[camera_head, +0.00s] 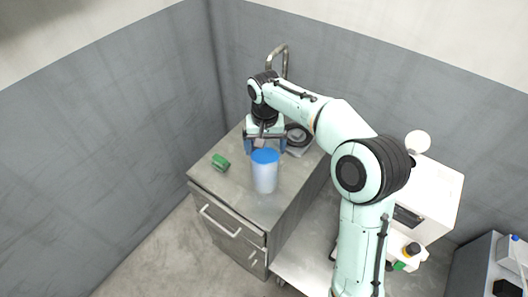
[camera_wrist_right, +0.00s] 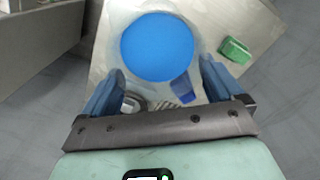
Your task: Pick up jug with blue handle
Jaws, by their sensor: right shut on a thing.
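The jug (camera_head: 265,176) has a pale translucent body and a blue lid (camera_head: 265,156). It is upright over the front part of the metal cabinet top; I cannot tell if it touches the surface. In the right wrist view the blue lid (camera_wrist_right: 157,46) fills the upper middle, with the blue handle (camera_wrist_right: 181,88) below it, between the fingers. My right gripper (camera_head: 264,144) has blue fingers, reaches the jug from behind, and is shut on it. In the right wrist view the gripper (camera_wrist_right: 163,90) spans the handle side. My left gripper is not in view.
A green block (camera_head: 220,162) lies left of the jug on the cabinet top (camera_head: 215,178). A curved metal pipe (camera_head: 280,50) rises at the back. A white machine (camera_head: 432,195) stands right. Grey walls enclose the corner.

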